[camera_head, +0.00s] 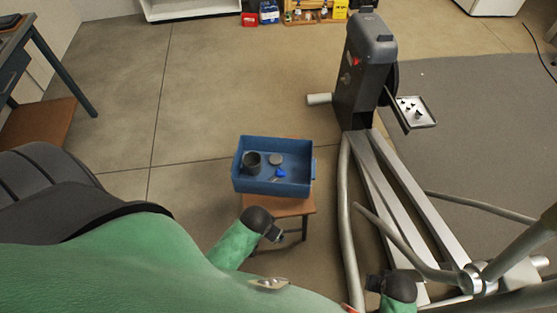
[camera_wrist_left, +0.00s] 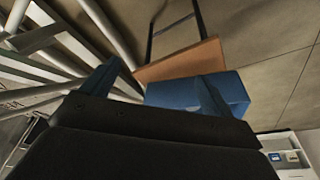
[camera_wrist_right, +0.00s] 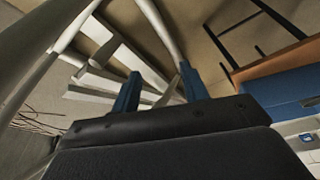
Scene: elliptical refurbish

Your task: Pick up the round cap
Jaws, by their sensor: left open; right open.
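A round grey cap (camera_head: 275,159), a flat disc, lies in the blue bin (camera_head: 273,187) near its back wall. A dark cup (camera_head: 252,163) stands left of it, and a small bright blue piece (camera_head: 280,173) lies in front of it. My left gripper (camera_head: 274,233) is open and empty, in front of the bin and apart from it. Its fingers (camera_wrist_left: 157,85) show spread in the left wrist view. My right gripper (camera_head: 374,283) is open and empty, farther right and nearer me; its fingers (camera_wrist_right: 160,90) show in the right wrist view. Neither wrist view shows the cap.
The bin sits on a wooden stool (camera_head: 285,206). An exercise machine (camera_head: 368,75) with long grey rails and a small parts tray (camera_head: 411,112) stands at right. A desk (camera_head: 30,55) is at far left. Floor left of the bin is clear.

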